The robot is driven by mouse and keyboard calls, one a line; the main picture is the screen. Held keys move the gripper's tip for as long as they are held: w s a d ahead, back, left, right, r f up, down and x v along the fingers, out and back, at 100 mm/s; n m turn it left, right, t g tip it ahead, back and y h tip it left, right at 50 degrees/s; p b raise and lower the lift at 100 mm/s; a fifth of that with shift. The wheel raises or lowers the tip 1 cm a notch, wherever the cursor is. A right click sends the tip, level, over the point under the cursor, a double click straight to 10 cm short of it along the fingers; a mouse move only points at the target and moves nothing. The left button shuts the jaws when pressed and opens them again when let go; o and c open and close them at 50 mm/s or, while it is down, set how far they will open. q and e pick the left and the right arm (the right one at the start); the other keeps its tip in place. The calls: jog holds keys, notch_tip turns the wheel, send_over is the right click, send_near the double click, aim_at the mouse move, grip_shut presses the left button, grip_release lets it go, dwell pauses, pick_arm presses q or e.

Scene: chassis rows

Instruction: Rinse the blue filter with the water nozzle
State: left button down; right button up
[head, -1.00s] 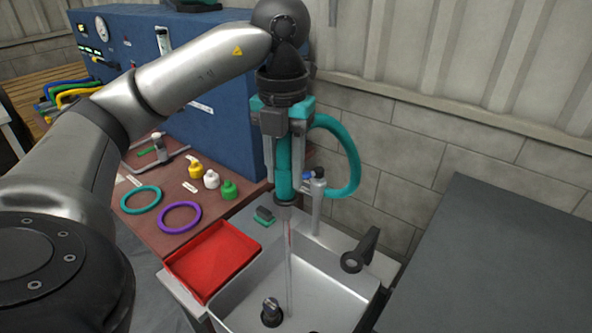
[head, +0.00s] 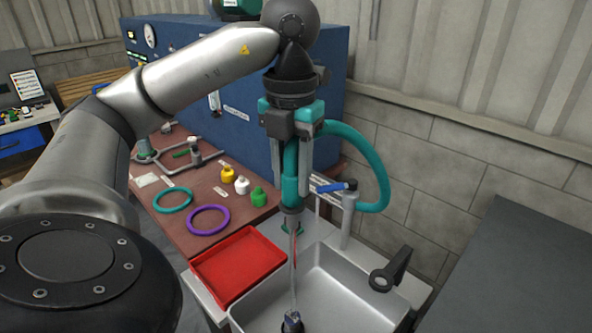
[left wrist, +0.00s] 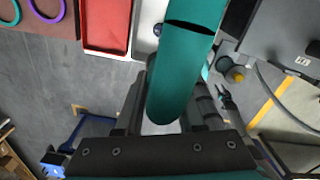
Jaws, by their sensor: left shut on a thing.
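My left gripper (head: 290,190) is shut on the teal water nozzle (head: 291,172), which points down over the sink. A teal hose loops from it on the right. In the left wrist view the nozzle's teal body (left wrist: 182,85) lies between the fingers. A thin, clear stream (head: 294,262) runs from the nozzle tip onto a small dark object (head: 292,321) with a pale top in the sink. I cannot tell whether this is the blue filter; no clearly blue filter shows. My right gripper is not in view.
The steel sink (head: 345,275) has a black ring bracket (head: 391,270) at its right edge and a post with a blue lever (head: 336,187) behind. A red tray (head: 238,264) is on the left.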

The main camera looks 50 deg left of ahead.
pick_arm(q)
jog(key=shift+s, duration=0.2)
jog(key=shift+s, duration=0.45)
jog(key=shift+w, duration=0.1)
dwell(0.3)
jog(key=shift+w+d+p, duration=0.45)
jog(key=shift+w, duration=0.05)
jog(key=shift+a, duration=0.1)
jog(key=shift+w+a, duration=0.45)
jog(key=shift+a, duration=0.05)
jog(key=shift+d, duration=0.1)
dwell(0.6)
